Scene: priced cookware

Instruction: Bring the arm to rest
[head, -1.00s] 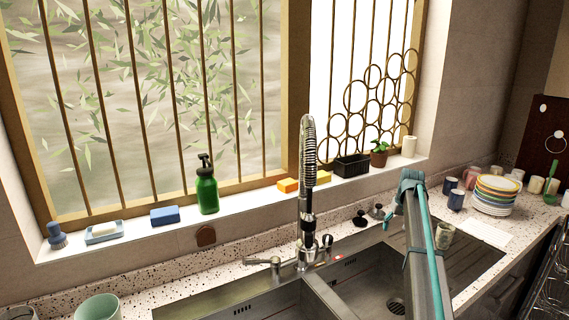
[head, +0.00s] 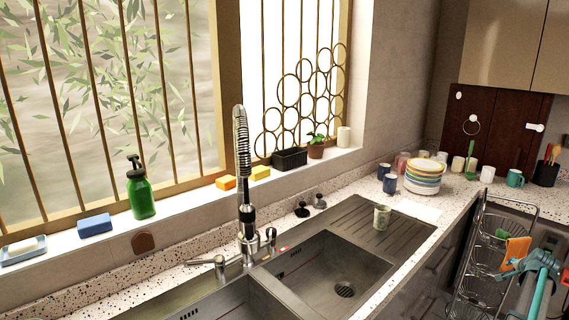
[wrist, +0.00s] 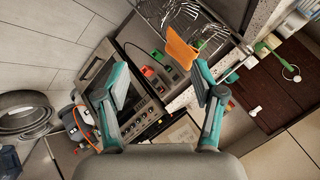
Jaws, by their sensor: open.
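My gripper (wrist: 160,85) is open in the wrist view, its two teal-and-grey fingers spread wide with nothing between them. In the head view my teal-and-grey arm (head: 535,285) shows at the lower right, in front of the wire rack and clear of the sink. The gripper's fingertips are hard to make out there. A cup (head: 381,217) stands upright on the sink's drainboard, well to the left of my arm.
A wire rack (head: 482,255) with an orange cloth (head: 514,250) stands beside the counter; the cloth also shows in the wrist view (wrist: 182,50). Stacked plates (head: 425,178) sit at the counter's back. A tall faucet (head: 245,190) rises at the sink. An oven-like appliance (wrist: 125,100) lies beyond my fingers.

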